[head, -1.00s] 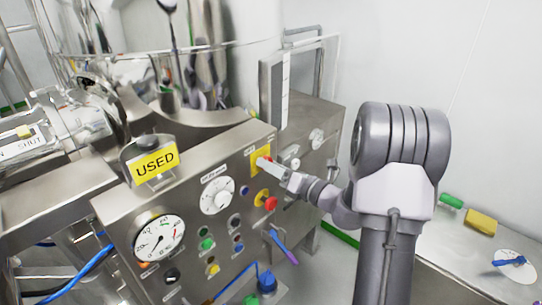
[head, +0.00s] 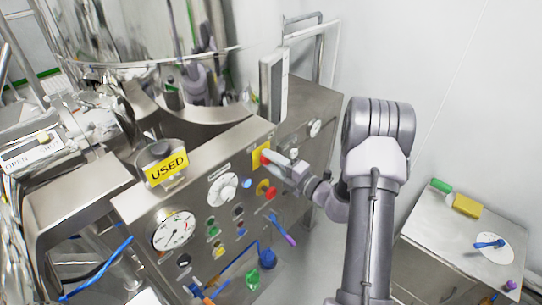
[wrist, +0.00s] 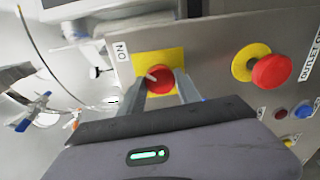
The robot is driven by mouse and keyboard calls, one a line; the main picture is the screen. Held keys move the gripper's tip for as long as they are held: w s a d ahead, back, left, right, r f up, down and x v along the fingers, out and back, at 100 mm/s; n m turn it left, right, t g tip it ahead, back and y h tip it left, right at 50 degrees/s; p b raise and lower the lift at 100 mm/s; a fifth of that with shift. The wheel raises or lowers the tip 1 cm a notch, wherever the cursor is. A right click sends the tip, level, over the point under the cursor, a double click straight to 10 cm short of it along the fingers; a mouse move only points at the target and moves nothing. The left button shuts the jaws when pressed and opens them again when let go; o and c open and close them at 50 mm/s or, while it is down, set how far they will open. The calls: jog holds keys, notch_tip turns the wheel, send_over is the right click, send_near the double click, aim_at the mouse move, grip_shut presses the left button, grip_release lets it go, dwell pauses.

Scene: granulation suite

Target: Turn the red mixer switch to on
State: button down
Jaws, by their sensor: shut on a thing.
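The red mixer switch (wrist: 158,80) is a round red knob with a pale pointer mark on a yellow plate (wrist: 150,58), on the steel control panel. A white label reading ON, turned in the picture, is beside the plate in the wrist view. My gripper (wrist: 160,90) has one finger on each side of the knob and is shut on it. In the head view, my gripper (head: 270,160) reaches the panel from the right, and only a little red of the switch (head: 264,156) shows by the fingertips.
A red mushroom button (wrist: 271,71) on a yellow base is close to the switch. A white dial (head: 222,190), a gauge (head: 174,231) and several coloured buttons cover the panel. A yellow USED sign (head: 167,168) stands on its top. A side table (head: 440,236) is at the right.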

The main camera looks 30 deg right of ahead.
jog(key=shift+m+p, duration=0.4)
jog(key=shift+m, duration=0.2)
jog(key=c, duration=0.9)
grip_release()
jog(key=shift+o, duration=0.2)
jog(key=shift+s, duration=0.1)
jog(key=b+v, duration=0.2)
jog(key=v, duration=1.5)
jog(key=shift+b, duration=0.3)
